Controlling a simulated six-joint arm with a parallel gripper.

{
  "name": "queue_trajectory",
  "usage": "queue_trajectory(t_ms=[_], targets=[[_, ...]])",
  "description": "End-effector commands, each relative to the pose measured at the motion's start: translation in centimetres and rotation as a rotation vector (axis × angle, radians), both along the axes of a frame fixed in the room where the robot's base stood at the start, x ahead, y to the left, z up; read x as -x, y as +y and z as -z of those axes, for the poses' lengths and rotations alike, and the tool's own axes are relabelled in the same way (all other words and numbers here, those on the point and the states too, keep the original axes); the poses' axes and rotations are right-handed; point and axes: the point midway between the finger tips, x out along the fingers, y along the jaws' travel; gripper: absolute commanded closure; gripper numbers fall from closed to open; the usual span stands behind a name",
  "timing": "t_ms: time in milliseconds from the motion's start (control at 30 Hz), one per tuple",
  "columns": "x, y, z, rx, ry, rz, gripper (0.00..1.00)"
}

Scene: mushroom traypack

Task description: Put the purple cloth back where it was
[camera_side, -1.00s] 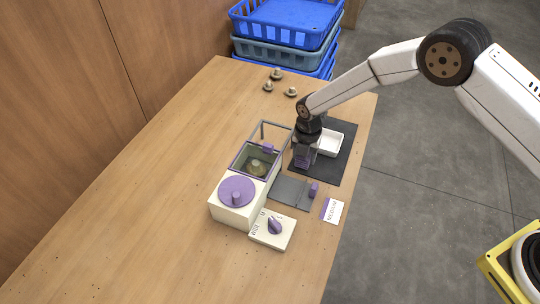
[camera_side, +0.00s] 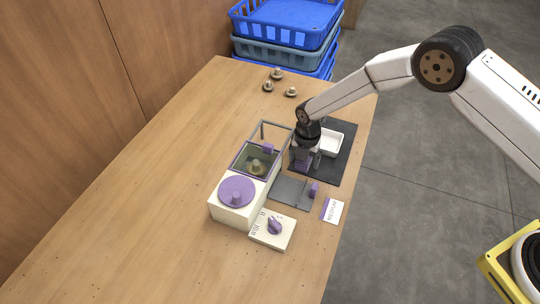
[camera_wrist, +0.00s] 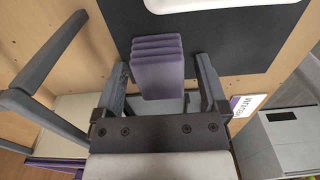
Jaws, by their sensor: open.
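The purple cloth (camera_wrist: 158,68) is a folded, layered block, seen between the two open fingers of my gripper (camera_wrist: 161,60) in the wrist view. There is a gap on each side of it. In the side view the cloth (camera_side: 302,165) shows in part under my gripper (camera_side: 306,158), at the left edge of the dark mat (camera_side: 335,172). The gripper hides much of it there. I cannot tell exactly how it rests on the mat.
A white tray (camera_side: 330,142) sits on the mat just right of my gripper. A machine with a purple round lid (camera_side: 237,191) and a framed chamber stands left. A dial box (camera_side: 272,232), label card (camera_side: 332,210) and several mushrooms (camera_side: 277,74) are about. The left table is clear.

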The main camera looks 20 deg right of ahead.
Motion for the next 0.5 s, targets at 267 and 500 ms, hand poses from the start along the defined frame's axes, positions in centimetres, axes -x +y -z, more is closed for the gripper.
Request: queue_trajectory(t_ms=[267, 500], targets=[[0.0, 0.0, -0.6, 0.000, -0.001, 0.000, 0.07], [-0.1, 0.0, -2.8, -0.001, -0.002, 0.000, 0.07]])
